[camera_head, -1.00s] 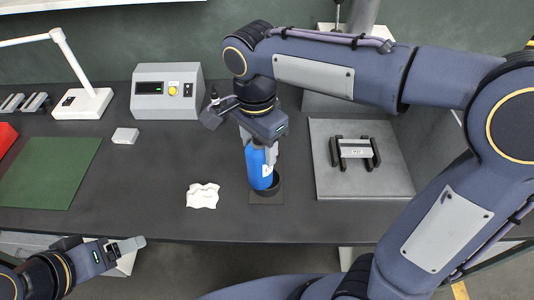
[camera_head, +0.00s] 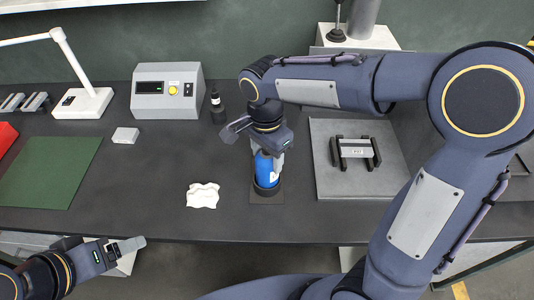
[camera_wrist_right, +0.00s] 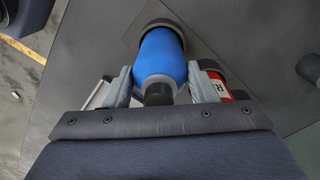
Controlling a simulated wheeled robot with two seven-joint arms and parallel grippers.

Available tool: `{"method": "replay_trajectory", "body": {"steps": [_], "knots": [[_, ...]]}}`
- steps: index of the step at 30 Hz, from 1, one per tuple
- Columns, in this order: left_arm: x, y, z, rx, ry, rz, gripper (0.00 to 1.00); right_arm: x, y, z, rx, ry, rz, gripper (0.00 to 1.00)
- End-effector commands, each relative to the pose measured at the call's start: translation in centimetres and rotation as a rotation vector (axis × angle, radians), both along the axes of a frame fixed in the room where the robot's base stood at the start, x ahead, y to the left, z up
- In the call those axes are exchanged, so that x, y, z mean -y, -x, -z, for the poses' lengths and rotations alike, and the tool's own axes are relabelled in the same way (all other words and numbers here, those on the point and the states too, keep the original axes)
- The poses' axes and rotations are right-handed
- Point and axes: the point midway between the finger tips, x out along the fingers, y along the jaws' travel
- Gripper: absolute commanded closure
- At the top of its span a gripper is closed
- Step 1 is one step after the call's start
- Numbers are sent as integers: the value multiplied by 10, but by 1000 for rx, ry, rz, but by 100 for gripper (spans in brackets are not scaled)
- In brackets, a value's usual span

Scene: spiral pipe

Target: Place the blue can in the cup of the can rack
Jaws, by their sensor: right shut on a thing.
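The blue can (camera_head: 265,168) is upright in my right gripper (camera_head: 268,150), whose fingers are shut on its upper part. The can rack is a dark base plate (camera_head: 266,201) with a round black cup (camera_head: 267,190) near the table's front edge. The can's lower end is at the cup and appears inside its rim; how deep is hidden. In the right wrist view the can (camera_wrist_right: 160,58) sits between both fingers, its far end at the dark cup rim (camera_wrist_right: 164,24). My left gripper (camera_head: 132,246) is empty off the table's front edge; its finger gap is unclear.
A white crumpled cloth-like piece (camera_head: 202,195) lies left of the rack. A grey plate (camera_head: 365,184) with a black-handled fixture (camera_head: 355,152) is to the right. A dark bottle (camera_head: 217,106) and a grey control box (camera_head: 167,91) stand behind. The table between the green mat (camera_head: 50,172) and cloth is clear.

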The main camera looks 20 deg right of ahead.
Motion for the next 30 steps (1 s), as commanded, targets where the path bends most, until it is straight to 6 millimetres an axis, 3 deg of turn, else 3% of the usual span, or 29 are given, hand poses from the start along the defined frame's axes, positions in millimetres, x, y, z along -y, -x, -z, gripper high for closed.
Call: {"method": "replay_trajectory", "body": {"steps": [1, 2, 6, 18, 30], "knots": [[0, 0, 3, 0, 0, 0, 24, 0, 0, 3, 0, 0, 0, 96], [0, 0, 2, 0, 0, 0, 24, 0, 0, 2, 0, 0, 0, 46], [0, 0, 1, 0, 0, 0, 24, 0, 0, 2, 0, 0, 0, 27], [0, 0, -2, 0, 0, 0, 24, 0, 0, -7, 2, -1, 0, 26], [0, 0, -7, 0, 0, 0, 24, -2, -3, -87, 4, -2, 0, 26]]}}
